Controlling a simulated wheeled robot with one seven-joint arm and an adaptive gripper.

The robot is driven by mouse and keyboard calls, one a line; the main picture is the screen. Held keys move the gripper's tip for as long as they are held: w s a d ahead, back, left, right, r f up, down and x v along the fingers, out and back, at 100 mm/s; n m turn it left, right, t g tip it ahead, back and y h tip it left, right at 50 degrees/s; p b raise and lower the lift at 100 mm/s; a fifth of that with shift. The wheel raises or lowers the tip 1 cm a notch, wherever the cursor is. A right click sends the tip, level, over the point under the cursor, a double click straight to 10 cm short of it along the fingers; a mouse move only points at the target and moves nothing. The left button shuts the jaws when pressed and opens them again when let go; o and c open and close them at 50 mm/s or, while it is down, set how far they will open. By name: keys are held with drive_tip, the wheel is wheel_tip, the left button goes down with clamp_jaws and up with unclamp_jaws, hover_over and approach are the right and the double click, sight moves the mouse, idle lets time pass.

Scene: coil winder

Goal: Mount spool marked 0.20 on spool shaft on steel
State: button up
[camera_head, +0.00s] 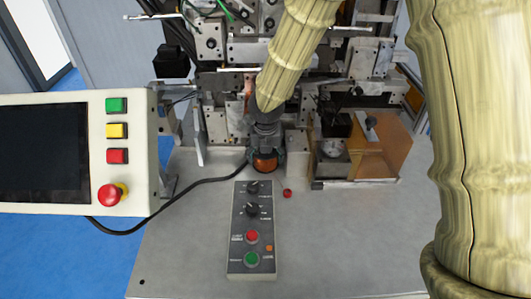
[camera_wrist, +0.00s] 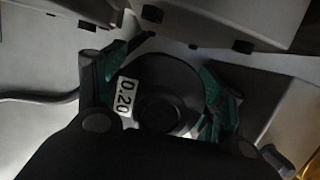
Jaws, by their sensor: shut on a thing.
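The spool marked 0.20 shows in the wrist view (camera_wrist: 168,72) as a dark round flange with a white label. In the head view its copper-orange winding (camera_head: 265,164) shows just under my gripper (camera_head: 265,152). My gripper's green-lined fingers close around the spool's rim from both sides in the wrist view (camera_wrist: 160,95). The spool is low over the grey table, behind the control panel; I cannot tell whether it touches the table. The steel machine frame (camera_head: 217,124) stands behind it. I cannot make out the spool shaft; my arm covers part of the frame.
A control panel (camera_head: 251,235) with knobs and buttons lies in front of my gripper. A small red piece (camera_head: 287,193) lies beside it. An orange-brown box (camera_head: 385,148) stands at right, a screen console (camera_head: 75,150) at left. The front table (camera_head: 350,250) is clear.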

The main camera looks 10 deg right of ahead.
drive_tip(key=o, duration=1.7)
drive_tip(key=shift+w, duration=0.1)
drive_tip(key=shift+d+r, duration=0.1)
drive_tip(key=shift+r, duration=0.3)
drive_tip(key=v, duration=1.1)
drive_tip(key=shift+a+r, duration=0.1)
drive_tip(key=shift+a, duration=0.1)
